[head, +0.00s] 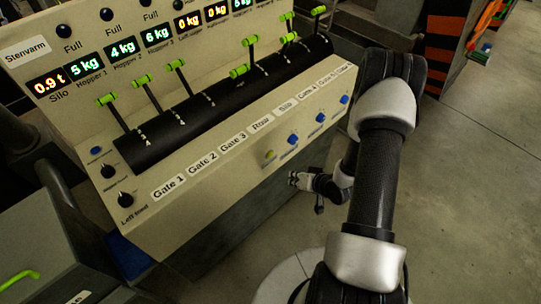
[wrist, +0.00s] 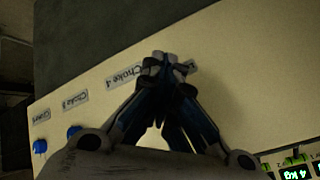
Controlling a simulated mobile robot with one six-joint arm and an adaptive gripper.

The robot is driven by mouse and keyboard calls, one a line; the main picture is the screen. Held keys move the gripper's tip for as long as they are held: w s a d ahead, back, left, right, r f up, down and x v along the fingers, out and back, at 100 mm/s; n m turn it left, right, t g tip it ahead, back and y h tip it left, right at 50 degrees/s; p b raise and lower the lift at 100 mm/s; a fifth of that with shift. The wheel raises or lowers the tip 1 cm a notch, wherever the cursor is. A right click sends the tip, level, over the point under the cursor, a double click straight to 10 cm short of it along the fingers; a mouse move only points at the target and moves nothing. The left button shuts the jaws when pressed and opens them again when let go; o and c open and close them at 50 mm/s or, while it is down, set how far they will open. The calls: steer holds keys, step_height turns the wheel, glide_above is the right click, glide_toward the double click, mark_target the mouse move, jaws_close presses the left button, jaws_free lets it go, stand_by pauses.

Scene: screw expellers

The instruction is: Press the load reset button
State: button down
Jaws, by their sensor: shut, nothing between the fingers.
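The cream control panel (head: 215,200) has a front face with a yellow button (head: 270,156) and several blue knobs (head: 293,139) to its right. The labels beside them are too small to read in the head view, so I cannot tell for certain which control is the load reset button. My gripper (head: 295,180) is shut and empty, just below and right of the yellow button in the picture. In the wrist view my gripper (wrist: 162,62) points at the panel face beside the "Choke 4" label (wrist: 124,75).
Green-tipped levers (head: 178,65) stand on a black curved strip above the Gate labels. Lit displays (head: 122,47) line the top. A grey cabinet (head: 40,240) with a green handle stands lower left. Open concrete floor (head: 470,190) lies to the right.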

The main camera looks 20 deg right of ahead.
steer(key=w+a, duration=0.3)
steer(key=w, duration=0.5)
stand_by(1.4)
steer(key=shift+w+a, duration=0.1)
steer(key=shift+w, duration=0.25)
steer(key=shift+w+a, duration=0.15)
steer(key=shift+w, duration=0.3)
stand_by(0.8)
steer(key=shift+s+d, duration=0.3)
steer(key=shift+s, duration=0.5)
steer(key=s, duration=0.1)
steer(key=s+d, duration=0.1)
steer(key=s, duration=0.2)
steer(key=shift+s+d, duration=0.35)
